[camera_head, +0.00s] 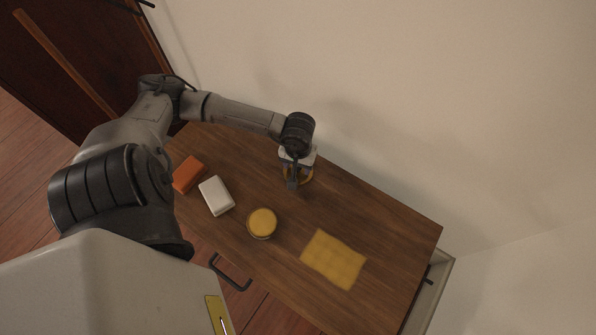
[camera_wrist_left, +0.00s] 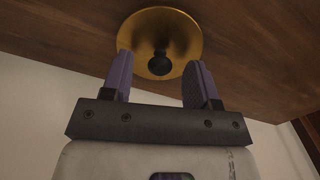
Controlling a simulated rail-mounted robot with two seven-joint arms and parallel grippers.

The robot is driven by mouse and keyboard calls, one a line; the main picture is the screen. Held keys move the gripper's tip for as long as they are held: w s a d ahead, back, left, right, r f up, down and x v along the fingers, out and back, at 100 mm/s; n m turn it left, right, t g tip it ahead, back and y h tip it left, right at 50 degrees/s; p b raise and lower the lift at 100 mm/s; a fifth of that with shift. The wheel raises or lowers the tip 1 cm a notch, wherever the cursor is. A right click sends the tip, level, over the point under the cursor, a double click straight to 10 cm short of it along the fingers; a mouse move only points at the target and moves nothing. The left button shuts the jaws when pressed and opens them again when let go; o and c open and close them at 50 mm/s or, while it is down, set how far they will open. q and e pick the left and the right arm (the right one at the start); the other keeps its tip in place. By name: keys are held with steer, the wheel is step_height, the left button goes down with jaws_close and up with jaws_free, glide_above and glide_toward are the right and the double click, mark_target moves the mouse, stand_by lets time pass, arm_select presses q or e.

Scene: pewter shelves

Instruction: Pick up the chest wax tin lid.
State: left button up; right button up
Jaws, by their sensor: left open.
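The chest wax tin lid (camera_wrist_left: 172,28) is a round golden disc with a dark knob (camera_wrist_left: 159,63) in its middle, lying on the wooden top. In the head view only part of the golden lid (camera_head: 308,178) shows beneath my left gripper (camera_head: 292,185). In the left wrist view my left gripper (camera_wrist_left: 161,68) is open. Its two purple fingers appear on either side of the knob, with gaps between; I cannot tell how far they reach down beside it. A round tin (camera_head: 262,222) with a yellow top stands nearer the front edge. My right gripper is not in view.
On the wooden chest top (camera_head: 235,165) lie an orange block (camera_head: 188,174), a white block (camera_head: 216,195) and a yellow cloth (camera_head: 333,259). A pale wall (camera_head: 400,110) rises close behind the lid. A dark handle (camera_head: 230,275) sticks out at the front.

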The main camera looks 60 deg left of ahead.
arm_select(q)
steer(key=shift+f, duration=0.55)
steer(key=c, duration=1)
steer(key=shift+r, duration=0.15)
